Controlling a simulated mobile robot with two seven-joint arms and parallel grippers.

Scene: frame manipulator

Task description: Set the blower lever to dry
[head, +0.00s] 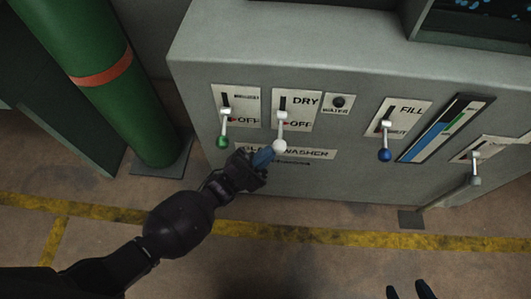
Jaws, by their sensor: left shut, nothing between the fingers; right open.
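The lever with a white knob (280,146) sits on the plate marked DRY at the top and OFF at the bottom (304,102) on the grey cabinet front. Its arm comes out low in the slot, around the OFF mark, and the dark slot shows above it. My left gripper (264,157) is shut and empty, its blue-grey fingertips close to the left side of the white knob; I cannot tell if they touch. My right gripper (409,290) shows only its fingertips at the bottom edge, open and far from the panel.
A green-knobbed lever (222,142) is to the left. A blue-knobbed FILL lever (384,155), a gauge (440,130) and a grey-knobbed lever (475,180) are to the right. A green pipe (120,90) stands at the left. The floor in front is clear.

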